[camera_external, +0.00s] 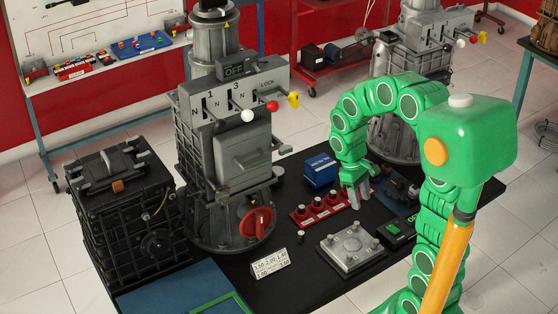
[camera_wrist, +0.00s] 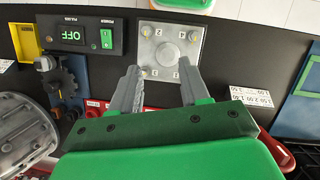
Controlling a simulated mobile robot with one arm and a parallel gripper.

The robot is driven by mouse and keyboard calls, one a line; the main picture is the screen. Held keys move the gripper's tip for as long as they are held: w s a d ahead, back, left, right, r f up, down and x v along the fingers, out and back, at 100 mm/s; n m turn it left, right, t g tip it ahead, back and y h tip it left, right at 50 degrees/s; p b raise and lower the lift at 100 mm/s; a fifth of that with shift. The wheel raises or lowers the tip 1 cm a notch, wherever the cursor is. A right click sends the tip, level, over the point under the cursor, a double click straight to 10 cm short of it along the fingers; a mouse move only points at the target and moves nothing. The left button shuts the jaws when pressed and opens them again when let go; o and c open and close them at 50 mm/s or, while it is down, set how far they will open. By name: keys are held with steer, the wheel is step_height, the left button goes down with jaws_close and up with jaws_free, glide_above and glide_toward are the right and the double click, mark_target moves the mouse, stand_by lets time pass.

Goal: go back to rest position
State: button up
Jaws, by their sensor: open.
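My gripper (camera_external: 355,194) hangs over the dark bench between the red rack and the grey plate, at the end of my green arm. In the wrist view my gripper (camera_wrist: 159,88) shows two grey fingers spread apart with nothing between them. Beyond the fingertips lies the square grey metal plate (camera_wrist: 163,45) with several studs. The plate (camera_external: 352,248) also shows in the external view, in front of the gripper. The red rack (camera_external: 318,211) with round knobs is just left of the gripper; it is mostly hidden behind my gripper in the wrist view.
The grey gearbox (camera_external: 225,150) with coloured lever knobs stands left, beside a black engine block (camera_external: 125,215). A second gearbox (camera_external: 425,50) stands behind my arm. A blue box (camera_external: 320,170), a switch box (camera_external: 397,231) and a number card (camera_external: 270,263) sit on the bench.

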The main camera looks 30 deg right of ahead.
steer(key=s+a+r+m, duration=0.1)
steer(key=s+a+r, duration=0.1)
steer(key=s, duration=0.8)
steer(key=s+a+r+m+t+y, duration=0.1)
steer(key=s+r, duration=0.4)
steer(key=s, duration=0.5)
steer(key=shift+s+a+r+m+t, duration=0.25)
steer(key=shift+a+m, duration=0.35)
steer(key=shift+a, duration=0.35)
steer(key=shift+c, duration=0.3)
stand_by(0.8)
